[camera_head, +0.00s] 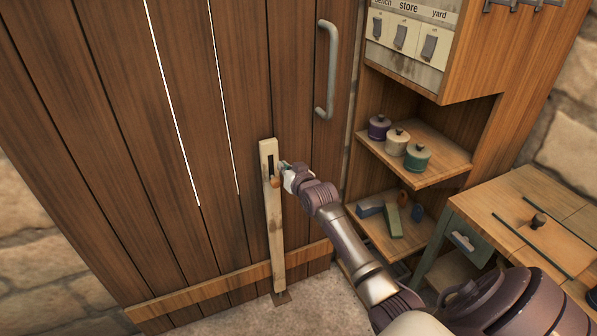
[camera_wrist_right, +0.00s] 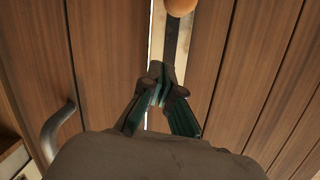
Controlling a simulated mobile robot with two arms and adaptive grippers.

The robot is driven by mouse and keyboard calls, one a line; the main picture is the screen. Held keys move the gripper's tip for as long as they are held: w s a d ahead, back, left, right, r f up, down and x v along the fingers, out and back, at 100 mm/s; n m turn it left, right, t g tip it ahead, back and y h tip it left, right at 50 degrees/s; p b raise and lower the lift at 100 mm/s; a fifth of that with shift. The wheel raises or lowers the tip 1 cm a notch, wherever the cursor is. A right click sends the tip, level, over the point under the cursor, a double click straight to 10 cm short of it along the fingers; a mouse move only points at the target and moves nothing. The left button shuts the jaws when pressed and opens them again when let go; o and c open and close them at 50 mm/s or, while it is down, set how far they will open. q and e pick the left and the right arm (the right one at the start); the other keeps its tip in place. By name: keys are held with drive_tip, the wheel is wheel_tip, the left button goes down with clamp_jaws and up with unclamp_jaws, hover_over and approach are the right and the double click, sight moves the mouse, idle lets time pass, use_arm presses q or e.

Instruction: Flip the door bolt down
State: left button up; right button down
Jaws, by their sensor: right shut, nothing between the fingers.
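The door bolt is a pale upright wooden bar (camera_head: 274,235) on the plank door (camera_head: 120,150), with a dark slot and a round orange-brown knob (camera_head: 275,183). My right gripper (camera_head: 285,170) is at the bar's upper part, close beside the knob. In the right wrist view the knob (camera_wrist_right: 181,6) is at the top edge, and the fingertips of my right gripper (camera_wrist_right: 160,85) are together with nothing between them, in front of the pale bar. The knob is apart from the fingertips there. Whether the fingers touch the bar cannot be told. My left gripper is not in view.
A metal door handle (camera_head: 327,70) is above and right of the bolt. Shelves (camera_head: 440,165) with several small jars stand to the right, under a switch panel (camera_head: 400,38). A small wooden table (camera_head: 515,205) is at the lower right. The door left of the bolt is clear.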

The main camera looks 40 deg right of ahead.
drive_tip(key=v, duration=0.8)
drive_tip(key=shift+s, duration=0.3)
drive_tip(key=shift+a+f, duration=0.1)
drive_tip(key=s+a+f+n+g+y, duration=0.1)
drive_tip(key=s+a+f+g, duration=0.3)
drive_tip(key=f, duration=0.8)
drive_tip(key=s+a+f+n+g, duration=0.15)
drive_tip(key=s+f, duration=0.45)
drive_tip(key=f, duration=0.6)
drive_tip(key=s+a+f+g+y, duration=0.1)
drive_tip(key=s+a+f+g, duration=0.3)
drive_tip(key=f, duration=0.8)
drive_tip(key=s+a+f+n+g, duration=0.1)
drive_tip(key=s+a+f, duration=0.2)
drive_tip(key=s, duration=0.9)
drive_tip(key=s+a+f+n+g, duration=0.2)
drive_tip(key=s+f, duration=0.7)
drive_tip(key=s, duration=0.3)
drive_tip(key=s+a+f+n+g+y, duration=0.1)
drive_tip(key=s+a+f, duration=0.2)
drive_tip(key=s, duration=1)
wheel_tip(320, 180, down, 3)
drive_tip(key=shift+a+f+g, duration=0.1)
drive_tip(key=shift+a+g, duration=0.2)
drive_tip(key=shift+g, duration=0.05)
